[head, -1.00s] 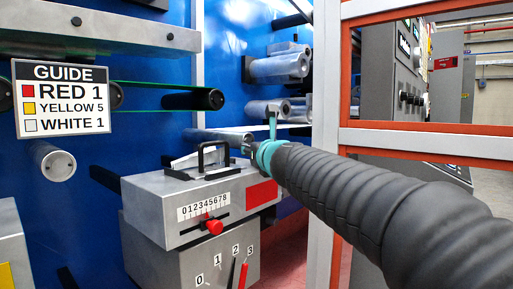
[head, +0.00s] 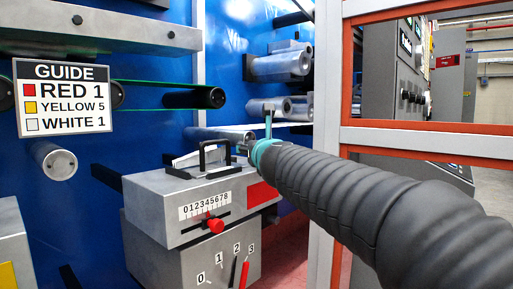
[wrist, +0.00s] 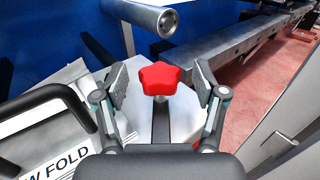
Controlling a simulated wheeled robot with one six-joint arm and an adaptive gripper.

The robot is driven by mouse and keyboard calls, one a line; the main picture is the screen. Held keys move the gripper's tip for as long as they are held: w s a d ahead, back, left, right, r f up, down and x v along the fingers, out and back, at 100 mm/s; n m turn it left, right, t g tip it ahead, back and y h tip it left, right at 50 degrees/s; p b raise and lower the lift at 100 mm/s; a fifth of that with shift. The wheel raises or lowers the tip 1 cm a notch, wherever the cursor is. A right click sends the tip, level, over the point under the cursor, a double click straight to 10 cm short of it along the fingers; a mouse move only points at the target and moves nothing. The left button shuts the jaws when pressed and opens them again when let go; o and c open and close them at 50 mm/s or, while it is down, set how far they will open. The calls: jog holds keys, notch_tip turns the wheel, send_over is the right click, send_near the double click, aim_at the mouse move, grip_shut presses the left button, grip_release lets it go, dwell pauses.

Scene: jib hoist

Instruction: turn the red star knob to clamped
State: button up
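The red star knob (wrist: 160,78) shows in the wrist view, on a grey post above a pale metal plate. My gripper (wrist: 161,90) is open, with one finger on each side of the knob. Gaps show between the knob and both fingers, so it is not gripped. In the head view my gripper (head: 247,146) is small and partly hidden beside the black handle on top of the grey box, and I cannot make out the star knob there. No clamped marking is readable.
The black handle (wrist: 48,105) lies close to the left finger. A metal roller (wrist: 150,18) extends above the knob. The grey box (head: 150,190) carries a numbered scale and a red slider knob (head: 215,226). A guide sign (head: 65,97) hangs left; an orange-edged frame (head: 430,128) stands right.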

jog(key=v, duration=1.2)
jog(key=shift+f, duration=0.1)
